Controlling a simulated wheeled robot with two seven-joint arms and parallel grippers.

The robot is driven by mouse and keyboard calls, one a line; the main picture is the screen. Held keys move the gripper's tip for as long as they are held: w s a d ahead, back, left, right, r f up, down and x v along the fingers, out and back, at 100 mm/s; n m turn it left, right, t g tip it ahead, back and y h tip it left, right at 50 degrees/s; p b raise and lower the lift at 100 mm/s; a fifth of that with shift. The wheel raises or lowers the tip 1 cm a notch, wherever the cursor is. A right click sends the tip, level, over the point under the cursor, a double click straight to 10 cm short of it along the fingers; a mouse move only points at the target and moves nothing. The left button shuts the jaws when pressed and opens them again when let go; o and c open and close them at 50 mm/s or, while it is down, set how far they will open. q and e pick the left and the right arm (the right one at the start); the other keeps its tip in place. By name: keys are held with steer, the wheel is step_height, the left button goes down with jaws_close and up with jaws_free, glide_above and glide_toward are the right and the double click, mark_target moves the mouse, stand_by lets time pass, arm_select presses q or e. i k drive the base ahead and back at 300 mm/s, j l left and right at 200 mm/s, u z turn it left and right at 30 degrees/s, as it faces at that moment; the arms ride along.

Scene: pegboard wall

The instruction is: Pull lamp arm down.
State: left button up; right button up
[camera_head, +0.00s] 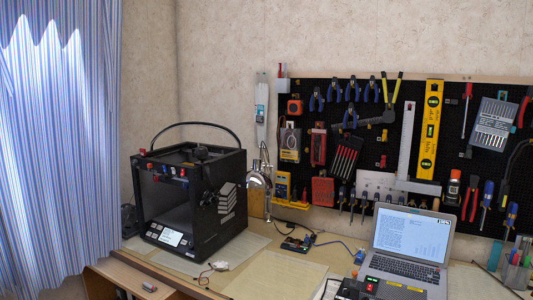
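A slim metallic desk lamp (259,181) stands beside the black 3D printer, in front of the wall at the left end of the pegboard. Its shiny rounded head hangs low, near the printer's right side. Its thin arm (264,155) rises above the head in a narrow, nearly upright shape. The lamp is small in view, so its joints and base are hard to make out. Neither my left nor my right gripper shows in the head view.
The black 3D printer (190,190) stands on the workbench (275,278), left of the lamp. A pegboard (395,95) with many tools covers the wall at right. An open laptop (410,240) and small electronics (298,243) lie on the bench. A striped curtain (60,150) hangs at left.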

mark_target(261, 148)
steer(key=i+j, duration=0.2)
steer(key=j, duration=0.2)
steer(key=i+j, duration=0.2)
steer(key=j, duration=0.15)
steer(key=i+j, duration=0.15)
steer(key=j, duration=0.25)
steer(key=j+z, duration=0.1)
steer(key=z, duration=1.85)
steer(key=i+j, duration=0.05)
